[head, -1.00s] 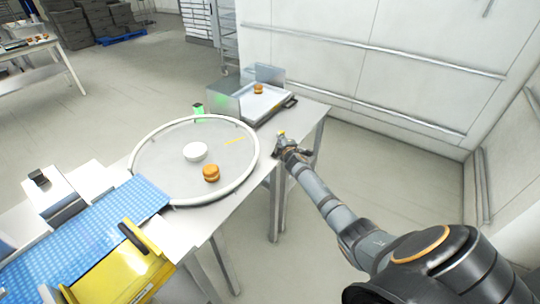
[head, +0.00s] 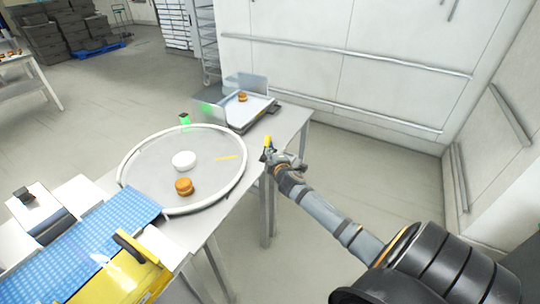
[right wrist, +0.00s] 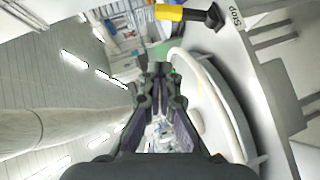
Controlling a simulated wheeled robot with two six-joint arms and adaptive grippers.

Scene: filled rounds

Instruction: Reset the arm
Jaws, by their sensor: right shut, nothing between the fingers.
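My right gripper (head: 268,150) is shut and empty. In the head view it is beside the right edge of the table (head: 205,232), close to the round tray's rim. In the right wrist view the gripper (right wrist: 160,75) points forward with its fingers together, and the round rim shows to its right. My left gripper is not in view.
The round tray (head: 240,180) holds a white bowl (head: 184,160) and a filled round (head: 184,186). Another round (head: 242,96) sits on a scale-like tray (head: 262,101) behind. A blue belt (head: 85,240) and yellow machine (head: 118,275) stand at left. Floor right of the table is clear.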

